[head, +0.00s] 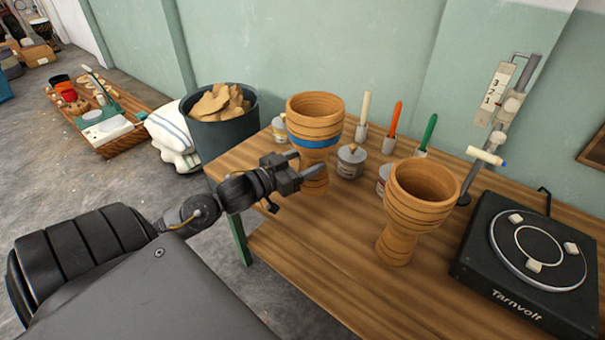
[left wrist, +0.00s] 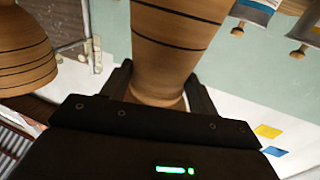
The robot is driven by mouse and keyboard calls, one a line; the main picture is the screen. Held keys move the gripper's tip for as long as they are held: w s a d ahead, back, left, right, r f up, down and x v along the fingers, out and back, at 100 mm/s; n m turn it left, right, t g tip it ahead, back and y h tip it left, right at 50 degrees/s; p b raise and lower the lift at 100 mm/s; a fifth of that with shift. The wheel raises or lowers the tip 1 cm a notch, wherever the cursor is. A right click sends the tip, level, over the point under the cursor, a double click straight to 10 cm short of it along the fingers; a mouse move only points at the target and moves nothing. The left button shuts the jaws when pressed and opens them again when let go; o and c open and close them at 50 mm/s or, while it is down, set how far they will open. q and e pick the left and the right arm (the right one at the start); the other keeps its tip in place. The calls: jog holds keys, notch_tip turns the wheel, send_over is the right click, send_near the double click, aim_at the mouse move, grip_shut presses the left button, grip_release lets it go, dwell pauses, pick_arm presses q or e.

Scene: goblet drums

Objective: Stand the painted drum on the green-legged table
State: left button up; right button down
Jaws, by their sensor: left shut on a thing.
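The painted drum (head: 315,125), a wooden goblet drum with a blue band, is upright over the left part of the green-legged table (head: 310,270). One green leg shows at the table's left front corner. My left gripper (head: 308,166) is shut on the drum's narrow lower stem. In the left wrist view the fingers (left wrist: 158,90) lie on both sides of the drum's stem (left wrist: 165,65). I cannot tell for sure whether its foot touches the wood. A plain wooden drum (head: 419,205) stands to the right; it also shows in the left wrist view (left wrist: 22,50). My right gripper is not in view.
A black turntable (head: 530,260) marked "Tarnvolt" fills the table's right side. Small paint tins (head: 351,162) and upright brushes (head: 395,120) stand behind the drums. A dark bin (head: 225,130) is beyond the left end. The table's front strip is clear.

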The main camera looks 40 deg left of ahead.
pick_arm(q)
jog(key=shift+w+a+f, duration=0.25)
jog(key=shift+a+f, duration=0.3)
jog(key=shift+f, duration=0.05)
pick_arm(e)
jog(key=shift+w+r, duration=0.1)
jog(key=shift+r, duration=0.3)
